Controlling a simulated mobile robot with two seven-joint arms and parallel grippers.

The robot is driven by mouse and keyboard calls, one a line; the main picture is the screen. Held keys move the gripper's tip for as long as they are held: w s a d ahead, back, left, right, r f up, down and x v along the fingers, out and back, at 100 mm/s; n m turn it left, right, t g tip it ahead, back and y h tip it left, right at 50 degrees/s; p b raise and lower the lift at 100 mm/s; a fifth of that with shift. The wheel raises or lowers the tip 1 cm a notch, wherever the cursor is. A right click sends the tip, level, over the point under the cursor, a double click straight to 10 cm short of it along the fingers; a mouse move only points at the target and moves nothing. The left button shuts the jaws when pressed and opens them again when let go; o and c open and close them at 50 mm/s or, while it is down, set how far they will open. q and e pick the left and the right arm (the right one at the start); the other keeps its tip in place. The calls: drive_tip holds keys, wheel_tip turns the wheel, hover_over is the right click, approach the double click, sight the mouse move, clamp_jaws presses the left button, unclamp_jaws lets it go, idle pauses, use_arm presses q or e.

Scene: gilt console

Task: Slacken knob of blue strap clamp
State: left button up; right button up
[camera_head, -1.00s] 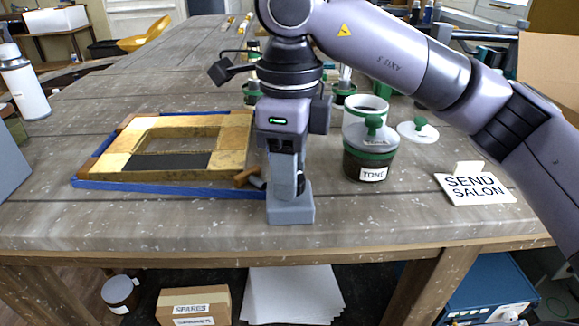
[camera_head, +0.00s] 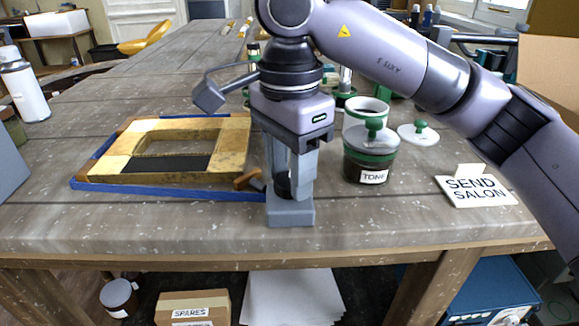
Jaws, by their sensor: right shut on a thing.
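A blue strap (camera_head: 170,189) runs around a gilt wooden frame (camera_head: 220,165) lying on the bench. At the strap's front right corner is a grey block (camera_head: 290,214), which I take to be the clamp's body. My right gripper (camera_head: 291,190) points straight down over this block. It is shut on a dark, round knob (camera_head: 283,187), mostly hidden between the fingers. My left gripper is out of view.
A jar labelled TONE (camera_head: 370,168) with a green-knobbed lid stands close to the right. A white lid (camera_head: 418,133) and a SEND SALON sign (camera_head: 476,190) lie farther right. A spray can (camera_head: 25,88) stands at far left. The bench's front edge is near.

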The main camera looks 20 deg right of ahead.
drive_tip(key=shift+r+n, duration=0.1)
drive_tip(key=shift+n, duration=0.5)
drive_tip(key=o, duration=1.1)
drive_tip(key=shift+c, duration=0.2)
wheel_tip(320, 180, up, 7)
drive_tip(key=shift+r+p, duration=0.1)
drive_tip(key=shift+p, duration=0.7)
